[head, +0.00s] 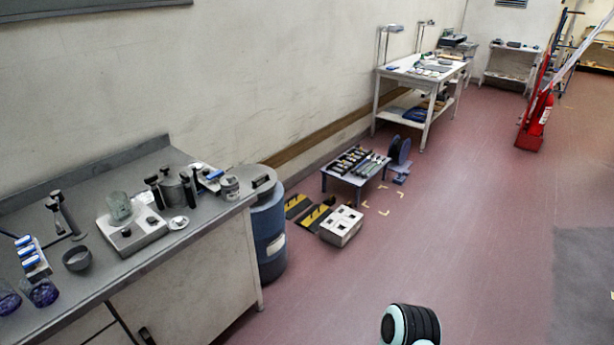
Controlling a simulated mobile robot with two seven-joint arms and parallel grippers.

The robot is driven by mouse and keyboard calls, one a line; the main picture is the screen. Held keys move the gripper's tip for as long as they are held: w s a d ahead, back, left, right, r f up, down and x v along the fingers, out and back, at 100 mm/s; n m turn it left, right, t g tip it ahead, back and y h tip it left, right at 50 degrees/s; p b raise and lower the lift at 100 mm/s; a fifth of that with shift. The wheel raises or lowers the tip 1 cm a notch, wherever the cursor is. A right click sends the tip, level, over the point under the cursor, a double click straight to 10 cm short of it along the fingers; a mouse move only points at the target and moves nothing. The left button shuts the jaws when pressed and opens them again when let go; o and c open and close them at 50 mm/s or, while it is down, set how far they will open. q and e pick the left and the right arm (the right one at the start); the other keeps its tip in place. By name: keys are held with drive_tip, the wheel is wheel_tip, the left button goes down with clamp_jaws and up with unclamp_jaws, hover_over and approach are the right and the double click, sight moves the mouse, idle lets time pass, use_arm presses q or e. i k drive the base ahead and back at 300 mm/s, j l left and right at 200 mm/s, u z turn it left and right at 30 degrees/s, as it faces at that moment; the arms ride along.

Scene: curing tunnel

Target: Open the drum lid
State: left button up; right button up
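The blue drum (269,240) stands on the floor at the right end of the grey workbench, with a pale label on its side. Its grey lid (251,172) lies on top and has a dark handle (261,181). The lid looks closed, and part of the drum is hidden behind the bench corner. Neither of my grippers shows in the head view. Only a rounded black and teal part, probably of my own arm, shows at the bottom edge, well apart from the drum.
The workbench (170,253) at left holds a hotplate with a beaker, cups and tools, close to the drum. A low blue-legged table (344,184), a white box (341,226) and yellow-black pieces (313,215) lie right of the drum. Open red floor (450,230) spreads farther right.

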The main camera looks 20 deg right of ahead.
sight(260, 178)
drive_tip(key=z, duration=0.3)
drive_tip(key=i+u, duration=0.1)
drive_tip(key=u, duration=0.55)
drive_tip(key=i+l+u, duration=0.25)
drive_tip(key=l+u, duration=0.55)
drive_tip(key=i+l+u, duration=0.15)
drive_tip(key=l, duration=0.6)
drive_tip(key=i+l+u, duration=0.1)
drive_tip(key=l, duration=0.65)
drive_tip(key=i+l+u, duration=0.15)
drive_tip(key=l, duration=0.6)
drive_tip(key=k, duration=0.05)
